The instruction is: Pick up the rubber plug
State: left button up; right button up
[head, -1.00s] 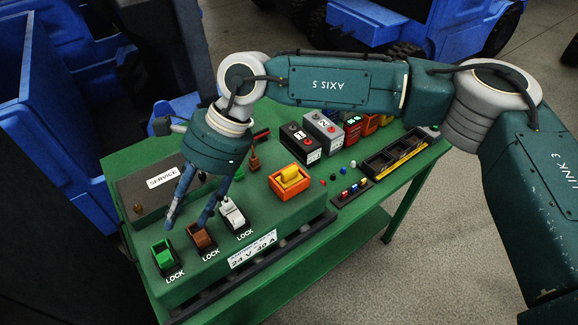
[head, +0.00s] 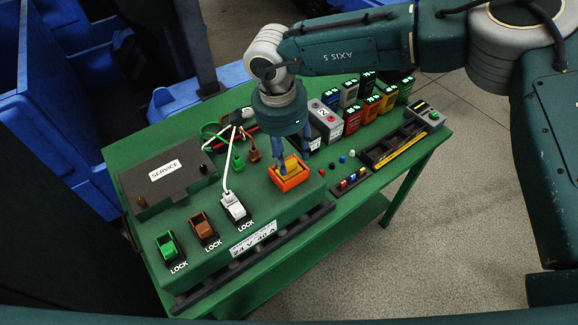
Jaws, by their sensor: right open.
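I cannot tell for certain which thing is the rubber plug. Small red (head: 321,172), blue (head: 332,166) and white (head: 351,153) pieces lie loose-looking on the green table, right of the orange housing. My right gripper (head: 290,158) points down at the orange housing (head: 290,183) with its yellow insert (head: 292,166). Its fingers are open and partly cover the back of the housing. Whether they touch the insert cannot be told. My left gripper is out of view.
Green (head: 168,247), brown (head: 204,228) and white (head: 233,207) connectors stand by LOCK labels; a white cable rises from the white one. A grey SERVICE box (head: 165,173) is left. Several battery-like blocks (head: 352,118) and a black tray (head: 395,144) stand right.

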aim_at(290, 164)
notch_tip(290, 164, down, 2)
jog(key=shift+s+d+f+p, duration=0.1)
jog(key=shift+p, duration=0.35)
jog(key=shift+f, duration=0.45)
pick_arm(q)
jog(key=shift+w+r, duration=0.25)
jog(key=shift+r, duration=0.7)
pick_arm(e)
jog(key=c, duration=1)
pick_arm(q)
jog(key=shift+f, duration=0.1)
pick_arm(e)
jog(key=shift+r, duration=0.15)
jog(key=shift+r, duration=0.2)
pick_arm(q)
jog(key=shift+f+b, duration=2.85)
jog(key=shift+b, duration=0.1)
pick_arm(e)
jog(key=shift+r, duration=9.7)
